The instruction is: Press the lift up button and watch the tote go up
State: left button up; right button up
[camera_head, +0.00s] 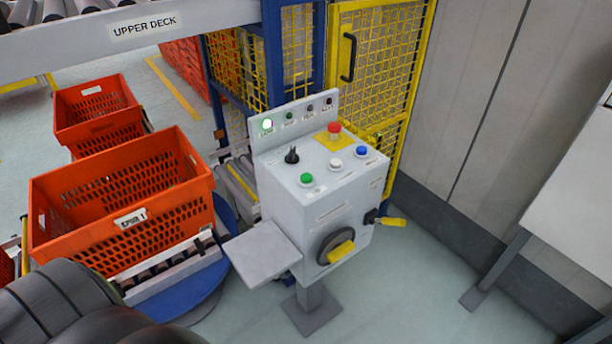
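A grey control box (318,205) stands on a post at the centre. Its sloped top holds a green button (306,178), a white button (336,164), a blue button (362,151), a black selector (292,155) and a red mushroom button (334,128) on a yellow plate. The button labels are too small to read. An orange tote (120,250) with a white label sits on rollers at the left. My dark left arm shows at the lower left. Neither gripper is in view.
A small grey shelf (262,254) juts from the box's left side. A yellow-handled switch (390,221) sticks out at its right. A yellow mesh cage (375,70) stands behind. More orange totes (92,105) are at the back left.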

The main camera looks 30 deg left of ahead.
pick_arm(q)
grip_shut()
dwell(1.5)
